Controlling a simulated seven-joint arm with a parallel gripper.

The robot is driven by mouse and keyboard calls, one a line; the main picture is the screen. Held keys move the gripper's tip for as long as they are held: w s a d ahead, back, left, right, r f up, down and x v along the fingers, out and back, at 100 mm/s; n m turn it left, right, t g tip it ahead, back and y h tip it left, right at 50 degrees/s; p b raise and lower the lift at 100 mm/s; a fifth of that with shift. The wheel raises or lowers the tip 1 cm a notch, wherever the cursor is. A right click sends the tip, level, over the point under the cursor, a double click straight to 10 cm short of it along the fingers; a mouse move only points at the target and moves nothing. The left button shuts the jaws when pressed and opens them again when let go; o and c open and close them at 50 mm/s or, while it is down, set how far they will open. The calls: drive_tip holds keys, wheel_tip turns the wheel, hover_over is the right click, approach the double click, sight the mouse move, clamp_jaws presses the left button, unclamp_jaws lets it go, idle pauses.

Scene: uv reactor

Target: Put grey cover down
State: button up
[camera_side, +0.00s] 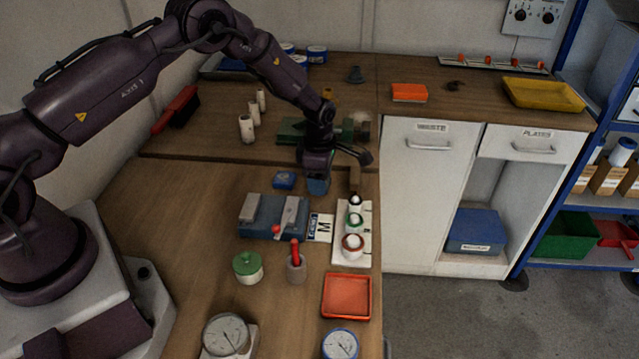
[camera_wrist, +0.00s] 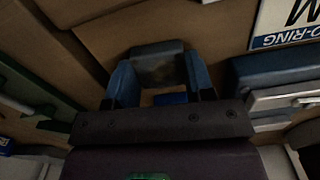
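My gripper (camera_side: 318,184) hangs over the wooden table, behind and to the right of the blue fixture (camera_side: 272,230). In the wrist view, its two blue fingers (camera_wrist: 160,78) are on either side of a dark grey block (camera_wrist: 158,64), which looks like the grey cover, held at the fingertips. In the side view the block is hard to make out behind the fingers. The blue fixture carries a grey block on its left and a light grey lever on its right; it shows at the right of the wrist view (camera_wrist: 285,75).
A small blue box (camera_side: 284,180) lies left of my gripper. A white label card (camera_side: 320,228) and a white strip with several round pieces (camera_side: 353,258) are to the front right. A green fixture (camera_side: 300,131) is behind. A red tray (camera_side: 347,296) stands in front.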

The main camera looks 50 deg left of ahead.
drive_tip(key=c, duration=0.3)
drive_tip(key=shift+r, duration=0.5)
wheel_tip(320, 180, up, 3)
drive_tip(key=shift+f, duration=0.2)
drive_tip(key=s+r, duration=0.5)
drive_tip(key=n, duration=0.1)
approach(271, 212)
wheel_tip(271, 212, down, 7)
drive_tip(key=shift+f, duration=0.1)
